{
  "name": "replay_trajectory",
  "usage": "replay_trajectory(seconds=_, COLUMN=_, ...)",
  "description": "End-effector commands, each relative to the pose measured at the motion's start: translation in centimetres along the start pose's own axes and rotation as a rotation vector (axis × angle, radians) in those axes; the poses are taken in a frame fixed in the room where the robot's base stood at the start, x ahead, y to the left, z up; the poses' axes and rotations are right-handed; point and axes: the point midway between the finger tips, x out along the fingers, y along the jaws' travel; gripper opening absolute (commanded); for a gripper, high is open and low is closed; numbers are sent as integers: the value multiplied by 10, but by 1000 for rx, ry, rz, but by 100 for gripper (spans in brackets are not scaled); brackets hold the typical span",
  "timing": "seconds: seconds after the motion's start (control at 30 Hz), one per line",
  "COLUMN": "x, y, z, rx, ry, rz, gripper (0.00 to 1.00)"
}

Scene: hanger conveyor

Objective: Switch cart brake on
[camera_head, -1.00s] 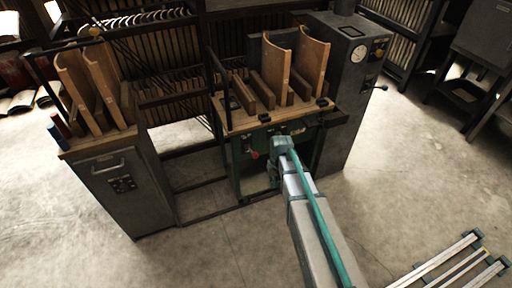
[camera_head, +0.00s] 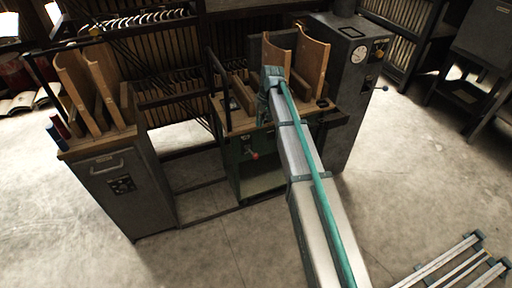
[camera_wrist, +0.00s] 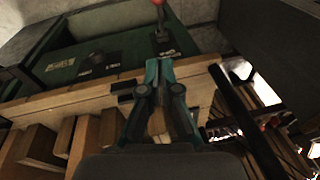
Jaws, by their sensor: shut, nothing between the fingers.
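The green cart (camera_head: 228,163) stands in the middle of the head view, with a wooden top. A red-tipped lever (camera_head: 255,155) sticks out of its front panel. In the wrist view, the lever (camera_wrist: 161,22) shows at the top, beside a label on the green panel (camera_wrist: 105,50). I cannot read the label clearly. My gripper (camera_wrist: 159,68) is shut and empty. Its fingertips overlap the wooden top's edge in the wrist view and point towards the lever, apart from it. In the head view my arm's end covers part of the cart top, and the fingers are hidden.
Curved wooden boards (camera_head: 310,62) stand on the cart top, close to my arm's end. A dark upright bar (camera_head: 212,85) rises at the cart's left. A grey cabinet with a gauge (camera_head: 352,100) is on the right, and another grey cabinet (camera_head: 120,190) on the left.

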Motion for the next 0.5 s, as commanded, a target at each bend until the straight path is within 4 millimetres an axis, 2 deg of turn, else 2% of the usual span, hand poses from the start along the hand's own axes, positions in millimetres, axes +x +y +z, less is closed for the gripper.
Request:
replay_trajectory(seconds=0.27, x=3, y=0, z=0, rx=1, ry=0, rz=1, gripper=0)
replay_trajectory(seconds=0.37, x=9, y=0, z=0, rx=1, ry=0, rz=1, gripper=0)
replay_trajectory(seconds=0.5, x=28, y=0, z=0, rx=1, ry=-2, rz=1, gripper=0)
